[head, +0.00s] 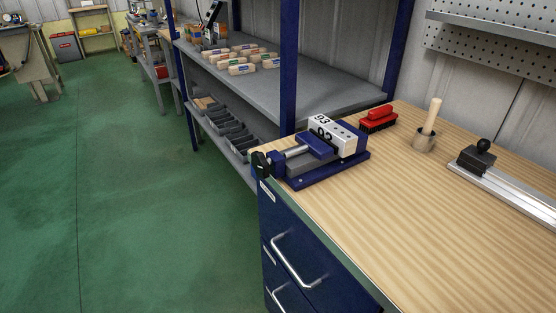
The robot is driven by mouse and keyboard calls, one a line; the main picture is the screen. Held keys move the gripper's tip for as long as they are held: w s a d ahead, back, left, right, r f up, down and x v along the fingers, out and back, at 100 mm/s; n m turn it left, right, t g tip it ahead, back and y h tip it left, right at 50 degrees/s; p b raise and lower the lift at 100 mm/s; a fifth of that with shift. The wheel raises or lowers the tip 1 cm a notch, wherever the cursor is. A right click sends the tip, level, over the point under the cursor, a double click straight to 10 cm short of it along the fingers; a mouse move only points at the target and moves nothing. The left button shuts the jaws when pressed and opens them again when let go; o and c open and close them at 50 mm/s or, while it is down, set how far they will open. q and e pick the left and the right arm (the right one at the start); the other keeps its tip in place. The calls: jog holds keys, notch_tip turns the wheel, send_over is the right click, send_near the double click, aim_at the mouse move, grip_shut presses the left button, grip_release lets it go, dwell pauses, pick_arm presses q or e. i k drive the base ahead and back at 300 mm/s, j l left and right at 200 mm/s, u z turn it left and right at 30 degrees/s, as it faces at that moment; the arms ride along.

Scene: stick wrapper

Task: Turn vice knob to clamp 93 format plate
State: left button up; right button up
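A blue vice (323,170) stands on the wooden workbench near its left corner. Its black knob (261,165) sticks out past the bench's left edge, at the end of a metal screw (295,151). A light format plate (337,130) marked 93 sits in the vice, behind the blue moving jaw (317,145). I cannot tell whether the jaw touches the plate. Neither of my grippers is in view.
On the workbench (390,210) stand a red brush (378,120), a wooden stick in a grey cup (424,140) and a metal rail (510,190) with a black block (476,160). Blue drawers (300,250) are below. Shelves (330,95) stand behind. Green floor (130,200) at left is clear.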

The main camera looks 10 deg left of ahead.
aim_at(262, 164)
jog(key=i+j+z, duration=0.1)
jog(key=j+z, duration=0.15)
jog(key=z, duration=0.15)
jog(key=j+z, duration=0.25)
jog(key=z, duration=0.15)
jog(key=j+z, duration=0.4)
jog(key=i+l, duration=0.05)
